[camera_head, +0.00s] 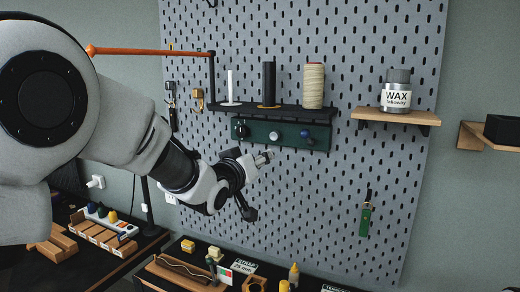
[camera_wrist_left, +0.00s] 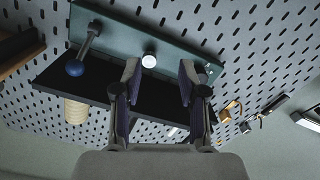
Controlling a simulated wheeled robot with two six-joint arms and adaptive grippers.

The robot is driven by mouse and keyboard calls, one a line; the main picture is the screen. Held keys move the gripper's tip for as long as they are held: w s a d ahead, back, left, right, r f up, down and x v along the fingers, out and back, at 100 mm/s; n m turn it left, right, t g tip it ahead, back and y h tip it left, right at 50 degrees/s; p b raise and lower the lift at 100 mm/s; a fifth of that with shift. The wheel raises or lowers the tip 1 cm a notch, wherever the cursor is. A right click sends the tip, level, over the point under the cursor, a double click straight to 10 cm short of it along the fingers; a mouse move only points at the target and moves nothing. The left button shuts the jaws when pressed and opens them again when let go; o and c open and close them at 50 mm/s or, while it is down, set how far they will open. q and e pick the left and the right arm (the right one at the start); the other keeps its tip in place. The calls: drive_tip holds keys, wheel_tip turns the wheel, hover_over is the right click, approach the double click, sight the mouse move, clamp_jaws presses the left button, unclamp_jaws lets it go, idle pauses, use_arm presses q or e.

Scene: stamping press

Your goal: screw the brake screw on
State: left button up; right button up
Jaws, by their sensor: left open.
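A dark green plate (camera_head: 285,146) on the pegboard carries three fittings under the black thread shelf. They are a black one (camera_head: 240,130) at left, a pale silver round knob (camera_head: 274,135) in the middle and a dark blue ball knob (camera_head: 304,134) at right. I cannot tell for sure which is the brake screw. My left gripper (camera_head: 263,158) is just below the plate. In the left wrist view its open, empty fingers (camera_wrist_left: 159,80) stand either side of the pale knob (camera_wrist_left: 149,61) in the picture, apart from it. The ball knob (camera_wrist_left: 75,68) sits on a rod beyond the left finger.
The black shelf (camera_head: 285,110) above holds a white candle-like spool, a black spool and a cream thread cone (camera_head: 313,86). A wax tin (camera_head: 397,91) stands on a wooden shelf at right. A green-handled tool (camera_head: 366,215) hangs lower. The bench below holds several small items.

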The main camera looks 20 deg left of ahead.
sight(274, 138)
use_arm(q)
drive_tip(key=shift+t, duration=0.3)
drive_tip(key=w+r+p, duration=0.1)
drive_tip(key=w, duration=0.1)
drive_tip(key=w+d+r+p, duration=0.1)
drive_tip(key=w+p, duration=0.1)
drive_tip(key=w, duration=0.1)
drive_tip(key=w+r+p, duration=0.1)
drive_tip(key=w, duration=0.2)
drive_tip(key=shift+w+d+r+p, duration=0.15)
drive_tip(key=shift+w+r+p, duration=0.1)
drive_tip(key=shift+r+p, duration=0.1)
drive_tip(key=shift+f+b, duration=0.25)
drive_tip(key=shift+b, duration=0.05)
drive_tip(key=c, duration=0.5)
clamp_jaws()
drive_tip(key=m, duration=0.8)
drive_tip(key=shift+f, duration=0.1)
drive_tip(key=m, duration=1.5)
drive_tip(key=shift+m, duration=0.3)
drive_tip(key=m, duration=1.1)
drive_tip(key=shift+f, duration=0.1)
drive_tip(key=m, duration=0.6)
drive_tip(key=shift+m, duration=0.4)
drive_tip(key=o, duration=0.5)
unclamp_jaws()
drive_tip(key=shift+s, duration=0.1)
